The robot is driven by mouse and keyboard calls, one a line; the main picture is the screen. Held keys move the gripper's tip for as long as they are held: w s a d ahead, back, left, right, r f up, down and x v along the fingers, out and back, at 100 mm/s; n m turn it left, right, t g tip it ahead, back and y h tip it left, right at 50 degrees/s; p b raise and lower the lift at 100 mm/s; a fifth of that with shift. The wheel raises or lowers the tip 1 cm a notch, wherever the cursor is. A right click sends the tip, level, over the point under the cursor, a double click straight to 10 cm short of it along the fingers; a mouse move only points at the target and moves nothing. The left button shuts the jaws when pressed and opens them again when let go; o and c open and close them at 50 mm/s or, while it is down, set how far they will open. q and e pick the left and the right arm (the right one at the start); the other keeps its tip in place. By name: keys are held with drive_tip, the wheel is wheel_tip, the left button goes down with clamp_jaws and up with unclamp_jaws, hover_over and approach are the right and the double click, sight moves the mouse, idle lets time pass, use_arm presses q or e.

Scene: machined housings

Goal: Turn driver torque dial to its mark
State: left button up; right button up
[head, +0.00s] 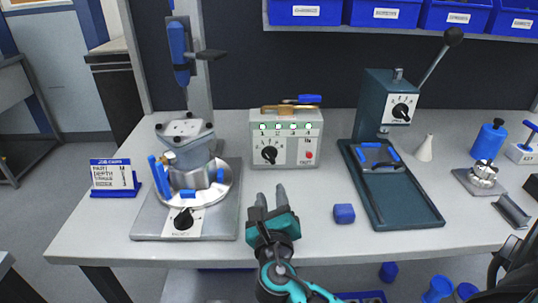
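The controller box (298,128) is pale grey, with a row of green lights, a red button and a black dial (269,154) with a light pointer mark. It stands at the back middle of the bench, and its small lettering is unreadable. A blue driver (178,45) hangs from a post to its left. A job card (115,177) in a blue holder stands at the left; its values are too small to read. My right gripper (271,196) is in front of and below the box, apart from the dial, its fingers spread and empty. My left gripper is out of view.
A fixture (145,222) with a metal housing and another black dial (184,219) stands left. A dark green press (383,100) with its own dial (401,111) stands right. Bench between gripper and box looks clear.

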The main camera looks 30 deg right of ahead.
sight(269, 158)
drive_tip(key=shift+w+d, duration=0.3)
drive_tip(key=shift+w, duration=0.15)
drive_tip(key=b+x, duration=0.1)
drive_tip(key=x, duration=1.1)
drive_tip(key=shift+a, duration=0.1)
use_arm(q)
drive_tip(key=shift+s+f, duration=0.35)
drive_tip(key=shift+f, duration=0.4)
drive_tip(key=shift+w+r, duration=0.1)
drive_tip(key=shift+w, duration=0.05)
use_arm(e)
drive_tip(key=shift+c, duration=0.3)
drive_tip(key=shift+c, duration=0.7)
clamp_jaws()
